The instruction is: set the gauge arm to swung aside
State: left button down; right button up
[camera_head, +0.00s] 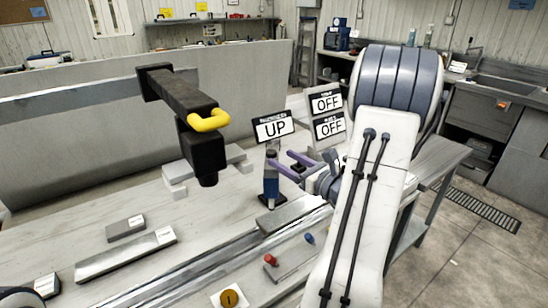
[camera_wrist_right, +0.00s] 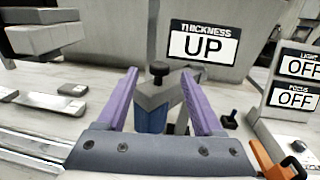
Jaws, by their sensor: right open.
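My right gripper (camera_head: 284,162) has purple fingers and is open, beside a small gauge stand with a blue post (camera_head: 271,187) and a dark base. In the right wrist view, my right gripper (camera_wrist_right: 159,74) has its fingers apart. The gauge arm (camera_wrist_right: 165,92), a grey bar with a black knob (camera_wrist_right: 159,69) on top, shows in the gap between them above the blue post (camera_wrist_right: 150,120). I cannot tell whether a finger touches it. A sign (camera_head: 272,127) behind reads THICKNESS UP. My left gripper is not in view.
A black overhanging arm with a yellow handle (camera_head: 209,121) stands left of the gauge. Two signs reading OFF (camera_head: 326,103) stand to the right. A rail (camera_head: 225,255), labelled blocks (camera_head: 126,228) and a panel with red and blue knobs (camera_head: 290,256) lie on the bench.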

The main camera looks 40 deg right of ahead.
jog(key=shift+s, duration=0.75)
jog(key=shift+d+r, duration=0.1)
jog(key=c, duration=0.5)
jog(key=d+r+p, duration=0.1)
jog(key=d+r+n+y+p, duration=0.1)
jog(key=shift+w+y+p, duration=0.2)
jog(key=shift+y+p, duration=0.1)
jog(key=shift+p, duration=0.05)
grip_shut()
jog(key=s+d+n+g+y+p, duration=0.5)
jog(key=s+d+n+y+p, duration=0.15)
jog(key=d+y+p, duration=0.35)
jog(key=w+a+f+h+p, duration=0.2)
jog(key=w+a+p, duration=0.5)
jog(key=w+a, duration=0.2)
jog(key=shift+w+a, duration=0.25)
jog(key=shift+w, duration=0.2)
